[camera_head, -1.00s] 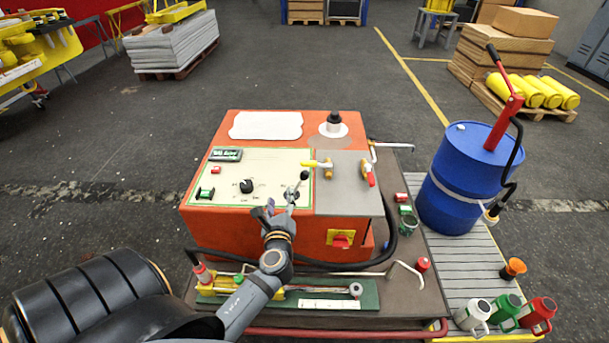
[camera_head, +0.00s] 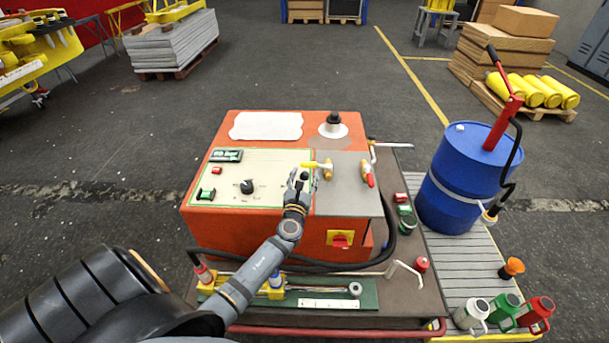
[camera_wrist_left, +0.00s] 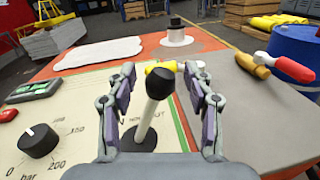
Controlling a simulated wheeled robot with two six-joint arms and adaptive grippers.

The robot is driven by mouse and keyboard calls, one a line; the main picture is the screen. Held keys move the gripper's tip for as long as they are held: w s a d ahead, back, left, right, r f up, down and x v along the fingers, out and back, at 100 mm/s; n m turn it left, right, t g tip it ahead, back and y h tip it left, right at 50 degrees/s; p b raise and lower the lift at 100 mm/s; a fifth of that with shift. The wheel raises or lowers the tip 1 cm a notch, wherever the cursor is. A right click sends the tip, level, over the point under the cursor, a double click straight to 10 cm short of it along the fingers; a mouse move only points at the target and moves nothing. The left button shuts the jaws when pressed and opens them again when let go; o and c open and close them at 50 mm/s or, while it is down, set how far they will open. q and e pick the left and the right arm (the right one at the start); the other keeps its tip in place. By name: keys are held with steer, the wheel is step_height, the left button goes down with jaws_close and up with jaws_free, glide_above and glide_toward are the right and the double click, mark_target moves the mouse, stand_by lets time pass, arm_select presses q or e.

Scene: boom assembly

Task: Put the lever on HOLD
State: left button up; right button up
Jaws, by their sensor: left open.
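The lever (camera_wrist_left: 149,112) is a pale rod with a black ball knob, rising from a round black base on the cream control panel (camera_head: 225,190). In the left wrist view it stands between the two fingers of my left gripper (camera_wrist_left: 157,95), tilted slightly to the right at the top. The fingers are open, one on each side of the knob, with gaps visible. In the head view my left gripper (camera_head: 300,180) covers most of the lever. The panel lettering near the lever base is partly hidden, and I cannot read HOLD. My right gripper is not in view.
A black knob (camera_wrist_left: 38,141) with a bar scale is left of the lever. A yellow-handled valve (camera_head: 318,165) and a red-handled valve (camera_head: 368,172) are behind and right. A blue drum (camera_head: 468,175) stands to the right of the orange console (camera_head: 225,240).

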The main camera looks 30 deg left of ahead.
arm_select(q)
steer(key=shift+w+a, duration=0.1)
steer(key=shift+w, duration=0.2)
jaws_close()
